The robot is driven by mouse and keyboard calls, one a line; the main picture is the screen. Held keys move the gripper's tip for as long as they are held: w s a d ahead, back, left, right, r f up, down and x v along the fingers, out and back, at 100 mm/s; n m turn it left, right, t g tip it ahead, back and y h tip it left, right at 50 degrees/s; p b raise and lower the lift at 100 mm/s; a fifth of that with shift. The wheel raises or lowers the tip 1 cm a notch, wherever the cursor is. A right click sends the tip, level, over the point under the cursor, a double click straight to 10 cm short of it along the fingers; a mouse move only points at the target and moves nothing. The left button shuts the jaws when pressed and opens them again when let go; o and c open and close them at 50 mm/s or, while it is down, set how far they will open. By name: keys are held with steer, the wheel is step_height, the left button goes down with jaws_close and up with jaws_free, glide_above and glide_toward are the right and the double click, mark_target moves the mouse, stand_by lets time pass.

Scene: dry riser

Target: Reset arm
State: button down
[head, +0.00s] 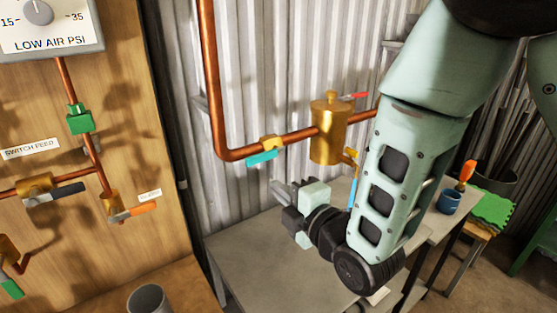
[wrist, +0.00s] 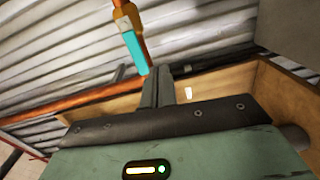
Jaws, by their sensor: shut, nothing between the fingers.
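My gripper (head: 283,189) is above the grey table in the head view, pointing left toward the corrugated wall. Its fingers lie together with nothing between them. In the wrist view the shut fingers (wrist: 158,84) stand up from the gripper body in the middle. My pale green arm comes down from the upper right and hides part of the table and the wall behind it. The gripper is below the copper pipe (head: 285,140) and the teal-handled valve (head: 262,157), apart from both.
A brass canister (head: 329,130) with a red lever is on the pipe. A light-blue handle (head: 353,190) hangs beside my arm. The wooden panel (head: 135,60) with valves and a gauge stands left. The grey table (head: 245,245) is bare at its left.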

steer(key=s+d+m+g+h, duration=0.3)
steer(key=s+d+m+g, duration=0.1)
steer(key=s, duration=0.4)
steer(key=s+d+m+g+h, duration=0.3)
steer(key=s+d+m+g, duration=0.1)
steer(key=s+m, duration=0.3)
steer(key=s+d+m+g+h, duration=0.3)
steer(key=s+d+m+g, duration=0.2)
steer(key=s, duration=0.3)
steer(key=shift+s+f+g, duration=0.35)
steer(key=shift+g, duration=0.35)
